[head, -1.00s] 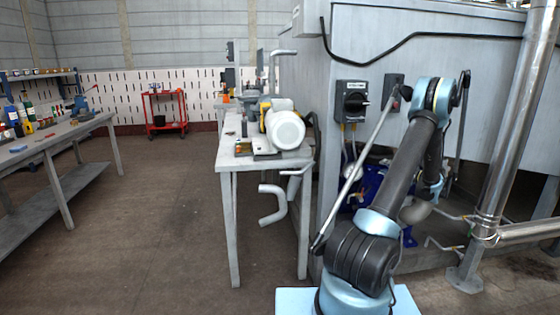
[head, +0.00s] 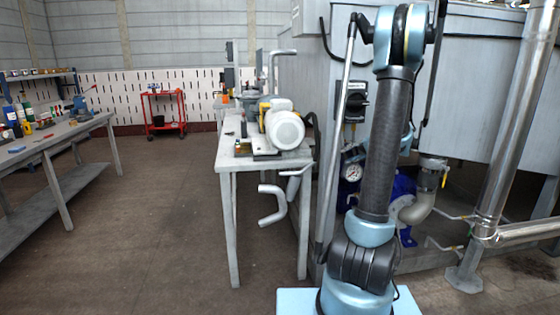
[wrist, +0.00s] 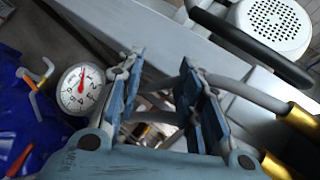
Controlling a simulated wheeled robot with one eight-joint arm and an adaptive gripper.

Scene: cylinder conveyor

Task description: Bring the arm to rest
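My arm (head: 375,150) rises almost upright in the right half of the head view, from a light blue base to a blue and black joint at the top. My gripper (wrist: 162,62) shows in the wrist view with its two blue-grey fingers apart. No object is clearly held between them. In the head view I cannot make out the fingers; the arm covers much of that area.
A pressure gauge (wrist: 80,89) and blue pump (wrist: 35,110) lie left of the fingers in the wrist view. A grey tank (head: 470,100) stands behind my arm. A table (head: 228,168) with a white motor (head: 285,130) is left. Open floor (head: 165,210) lies farther left.

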